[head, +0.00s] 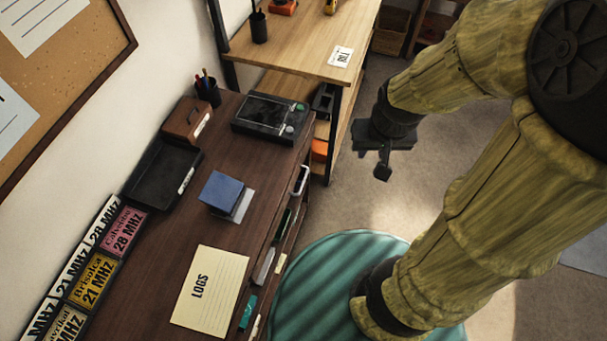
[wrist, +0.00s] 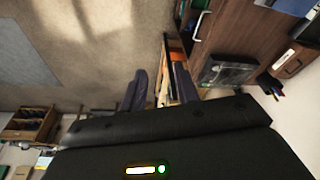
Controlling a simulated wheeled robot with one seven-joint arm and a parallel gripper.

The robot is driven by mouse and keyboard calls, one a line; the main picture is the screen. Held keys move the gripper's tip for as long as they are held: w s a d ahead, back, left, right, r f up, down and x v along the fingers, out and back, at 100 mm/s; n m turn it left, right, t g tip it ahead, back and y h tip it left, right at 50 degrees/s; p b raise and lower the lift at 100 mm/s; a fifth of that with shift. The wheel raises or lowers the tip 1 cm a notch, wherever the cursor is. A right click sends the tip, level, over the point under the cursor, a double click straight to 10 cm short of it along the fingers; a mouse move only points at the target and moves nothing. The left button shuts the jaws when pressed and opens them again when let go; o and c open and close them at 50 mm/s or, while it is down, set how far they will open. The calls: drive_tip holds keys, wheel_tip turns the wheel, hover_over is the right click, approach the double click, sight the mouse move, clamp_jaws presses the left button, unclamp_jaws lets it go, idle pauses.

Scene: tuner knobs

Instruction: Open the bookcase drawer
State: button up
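A long dark brown wooden unit (head: 180,237), which looks like the bookcase, stands along the left wall. Its front, seen steeply from above, holds several pale, green and dark pieces; I cannot tell which part is the drawer. A pale handle-like or label-like piece (head: 301,180) shows near its far front corner. In the wrist view the dark brown unit (wrist: 245,32) is at the upper right, beyond my fingers. My gripper (head: 383,170) hangs in the air to the right of the unit, apart from it. Its two fingers (wrist: 161,88) are spread with nothing held between them.
On the unit are a LOGS folder (head: 215,292), a blue block (head: 221,190), a black tray (head: 160,178) and a black device (head: 270,117). A light wooden desk (head: 305,52) stands beyond. A round teal rug (head: 325,262) lies on open carpet before the unit.

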drive_tip(key=m+g+y+b, duration=0.2)
drive_tip(key=m+b, duration=0.2)
drive_tip(key=b, duration=0.9)
hover_over(305, 178)
drive_tip(key=s+d, duration=0.1)
drive_tip(key=d, duration=0.2)
wheel_tip(305, 178, down, 18)
drive_tip(key=shift+d+r, duration=0.15)
drive_tip(key=shift+r, duration=0.05)
drive_tip(key=a+f, duration=0.1)
drive_tip(key=f, duration=0.4)
drive_tip(key=a+f+b, duration=0.1)
drive_tip(key=f, duration=0.5)
drive_tip(key=w+a+f, duration=0.1)
drive_tip(key=f, duration=0.5)
drive_tip(key=shift+f+b, duration=0.1)
drive_tip(key=shift+b, duration=0.25)
clamp_jaws()
